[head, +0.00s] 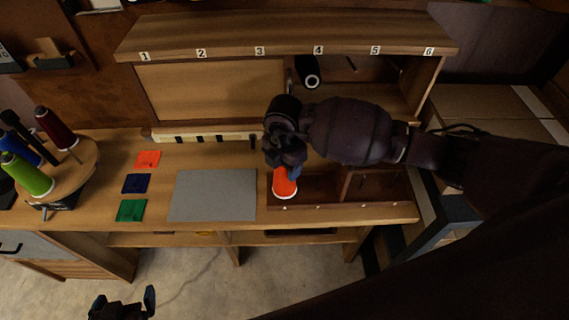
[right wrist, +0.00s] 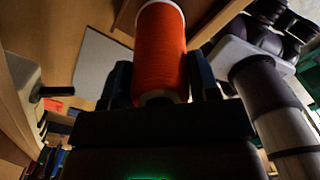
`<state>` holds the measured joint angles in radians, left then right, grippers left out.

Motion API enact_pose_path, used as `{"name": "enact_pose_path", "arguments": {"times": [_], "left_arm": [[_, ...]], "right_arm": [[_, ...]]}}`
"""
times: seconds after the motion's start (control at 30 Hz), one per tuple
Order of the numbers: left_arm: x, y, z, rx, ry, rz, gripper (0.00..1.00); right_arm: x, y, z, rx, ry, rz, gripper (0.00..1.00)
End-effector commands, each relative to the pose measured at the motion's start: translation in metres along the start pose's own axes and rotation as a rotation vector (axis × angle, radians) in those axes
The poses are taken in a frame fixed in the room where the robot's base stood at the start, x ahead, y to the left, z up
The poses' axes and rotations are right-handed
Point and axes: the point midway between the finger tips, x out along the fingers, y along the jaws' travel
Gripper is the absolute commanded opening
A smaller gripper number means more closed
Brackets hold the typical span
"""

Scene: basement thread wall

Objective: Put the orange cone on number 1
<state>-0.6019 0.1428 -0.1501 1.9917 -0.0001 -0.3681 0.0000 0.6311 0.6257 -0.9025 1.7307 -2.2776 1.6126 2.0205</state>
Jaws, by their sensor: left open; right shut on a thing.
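The orange cone (head: 285,184) is a thread spool with a white base rim. It is held in my right gripper (head: 283,165), above the right part of the bench. In the right wrist view the cone (right wrist: 161,48) stands between the two dark fingers (right wrist: 162,85). The number 1 label (head: 145,56) is at the left end of the shelf top, far up and left of the cone. My left gripper (head: 123,304) is open and empty at the bottom left, over the floor, with only its tips in view.
A black cone (head: 307,71) sits below number 4. A round stand (head: 75,175) at the left holds several cones. A low wooden tray (head: 330,205) is at the right.

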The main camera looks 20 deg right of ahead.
Motion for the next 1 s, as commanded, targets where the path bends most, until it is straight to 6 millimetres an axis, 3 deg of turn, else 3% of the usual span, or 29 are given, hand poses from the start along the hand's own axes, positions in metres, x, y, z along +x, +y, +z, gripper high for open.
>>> {"name": "enact_pose_path", "arguments": {"times": [0.77,0.8,0.93,1.0], "left_arm": [[0.0021,0.0003,0.0041,0.0,-0.004,0.0,1.0],[0.0023,0.0004,0.0037,0.0,-0.003,0.001,1.0],[0.003,0.0004,0.0026,0.001,-0.001,0.001,1.0],[0.0032,0.0005,0.0022,0.001,0.0,0.001,1.0]], "right_arm": [[0.0062,0.0002,-0.0002,0.0,0.0,0.001,0.34],[0.0061,0.0002,-0.0002,0.0,0.0,0.001,0.61],[0.0062,0.0002,-0.0002,0.0,0.0,0.001,0.81],[0.0062,0.0002,-0.0002,0.0,0.0,0.001,0.85]]}}
